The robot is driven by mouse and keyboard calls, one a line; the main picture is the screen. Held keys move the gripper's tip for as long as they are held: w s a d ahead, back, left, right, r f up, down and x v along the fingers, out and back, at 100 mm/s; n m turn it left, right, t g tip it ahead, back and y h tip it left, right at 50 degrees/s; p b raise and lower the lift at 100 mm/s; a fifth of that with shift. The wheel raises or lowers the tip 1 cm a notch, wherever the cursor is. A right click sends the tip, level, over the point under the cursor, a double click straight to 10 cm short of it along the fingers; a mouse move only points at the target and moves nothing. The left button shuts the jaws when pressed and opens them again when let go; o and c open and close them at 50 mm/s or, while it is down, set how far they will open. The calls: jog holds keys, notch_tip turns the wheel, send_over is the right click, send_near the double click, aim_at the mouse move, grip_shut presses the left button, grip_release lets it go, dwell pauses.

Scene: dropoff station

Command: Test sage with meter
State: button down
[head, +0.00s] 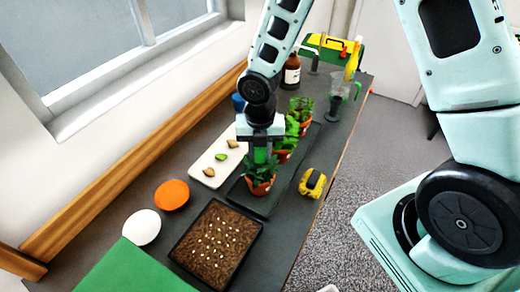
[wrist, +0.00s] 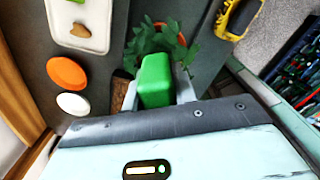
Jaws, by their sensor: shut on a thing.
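My gripper (head: 261,148) points down over the nearest of three potted plants and is shut on a green block-like thing, probably the meter (wrist: 156,80). The nearest plant (head: 259,170) stands upright in a terracotta pot, just below the gripper. Its leaves (wrist: 170,43) surround the top of the green thing in the wrist view. The meter's lower end is hidden, so I cannot tell whether it is in the soil. The middle plant (head: 285,146) and far plant (head: 301,104) stand behind it in a row. I cannot tell which plant is sage.
The pots stand on a dark tray (head: 259,204). A yellow-and-black tool (head: 313,183) lies right of it. A white tray (head: 205,160) with leaf-like pieces is left. A seeded soil tray (head: 217,245), orange disc (head: 172,195) and white disc (head: 142,227) lie nearer. A brown bottle (head: 291,72) stands behind.

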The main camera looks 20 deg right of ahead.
jog(key=shift+f, duration=0.2)
jog(key=shift+f+b, duration=0.35)
jog(key=shift+f, duration=0.35)
jog(key=shift+f+b, duration=0.3)
jog(key=shift+b, duration=0.05)
dwell(2.0)
jog(key=c, duration=1.1)
grip_release()
jog(key=shift+o, duration=0.2)
